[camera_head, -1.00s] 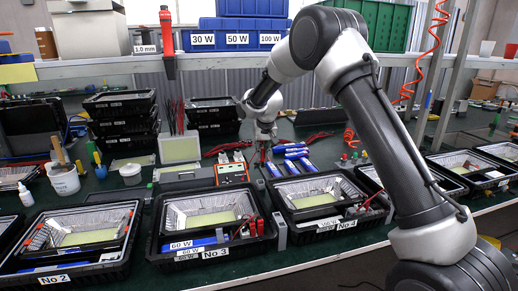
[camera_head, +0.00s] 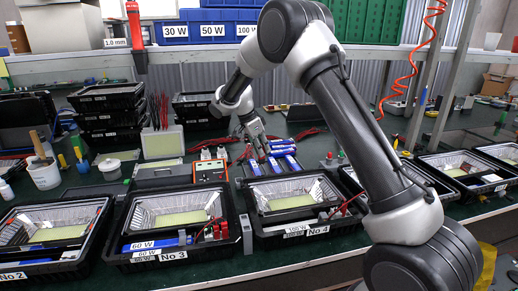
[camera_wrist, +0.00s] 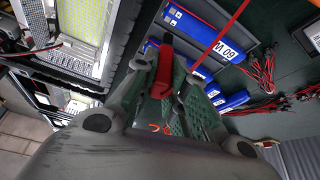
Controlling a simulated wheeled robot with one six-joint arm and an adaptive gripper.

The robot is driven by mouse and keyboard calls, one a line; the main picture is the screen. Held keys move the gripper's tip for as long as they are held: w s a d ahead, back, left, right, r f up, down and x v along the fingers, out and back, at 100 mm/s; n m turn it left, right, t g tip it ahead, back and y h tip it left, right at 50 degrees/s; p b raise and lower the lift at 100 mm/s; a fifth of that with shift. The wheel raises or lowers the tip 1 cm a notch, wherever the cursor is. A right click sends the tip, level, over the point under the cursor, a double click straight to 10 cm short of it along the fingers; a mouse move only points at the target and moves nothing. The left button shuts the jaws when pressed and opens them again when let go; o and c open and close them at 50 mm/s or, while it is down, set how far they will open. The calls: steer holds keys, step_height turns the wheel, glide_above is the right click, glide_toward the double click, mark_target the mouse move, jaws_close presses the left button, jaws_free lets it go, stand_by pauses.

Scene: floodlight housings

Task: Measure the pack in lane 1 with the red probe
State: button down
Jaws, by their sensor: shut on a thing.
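My gripper (camera_head: 257,152) is above the left end of the blue packs (camera_head: 282,152) on the bench. In the wrist view, my gripper (camera_wrist: 170,95) is shut on the red probe (camera_wrist: 165,65), with a red cable running up and right. Several blue packs with white labels lie beyond the fingertips; one pack (camera_wrist: 215,40) is marked 60 W. I cannot tell which lane is lane 1, or whether the probe tip touches a pack. An orange meter-like box (camera_head: 209,172) stands left of the packs.
Black floodlight housings (camera_head: 180,220) line the front of the bench, close to the packs. Stacked black housings (camera_head: 108,105) stand behind on the left. A shelf with blue bins (camera_head: 212,28) runs above. An orange coiled hose (camera_head: 410,60) hangs at the right.

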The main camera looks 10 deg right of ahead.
mark_target(262, 161)
stand_by(0.3)
steer(key=shift+f, duration=2.9)
steer(key=shift+f, duration=0.7)
stand_by(0.4)
steer(key=shift+r, duration=3.6)
